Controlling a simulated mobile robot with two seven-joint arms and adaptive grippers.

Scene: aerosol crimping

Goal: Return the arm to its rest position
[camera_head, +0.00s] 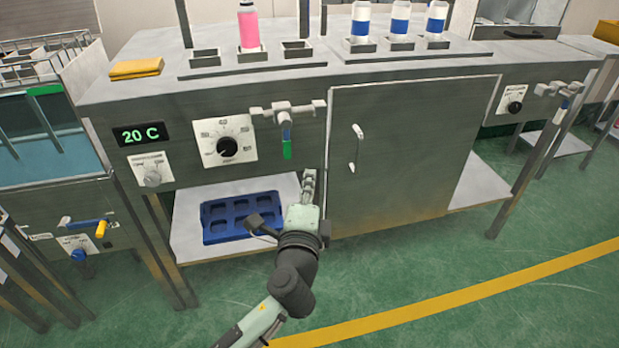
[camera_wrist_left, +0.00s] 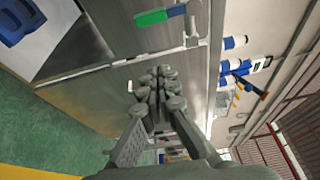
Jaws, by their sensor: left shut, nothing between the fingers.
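My left gripper (camera_head: 309,181) is in front of the metal workbench, just left of the closed cabinet door (camera_head: 415,160) and below the green-handled valve (camera_head: 287,140). Its fingers are shut and empty, pointing toward the bench. In the left wrist view the gripper (camera_wrist_left: 158,78) shows with its fingers together and nothing between them. The cabinet door fills the area ahead of it, and the green handle (camera_wrist_left: 151,18) is at the top. I cannot tell whether the fingertips touch the door's edge. My right gripper is not in view.
A blue tray (camera_head: 242,217) lies on the lower shelf, left of the gripper. A pink bottle (camera_head: 248,27) and several white-and-blue cans (camera_head: 400,18) stand in holders on the benchtop. A yellow cloth (camera_head: 137,68) lies at its left. The green floor (camera_head: 420,275) in front is clear.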

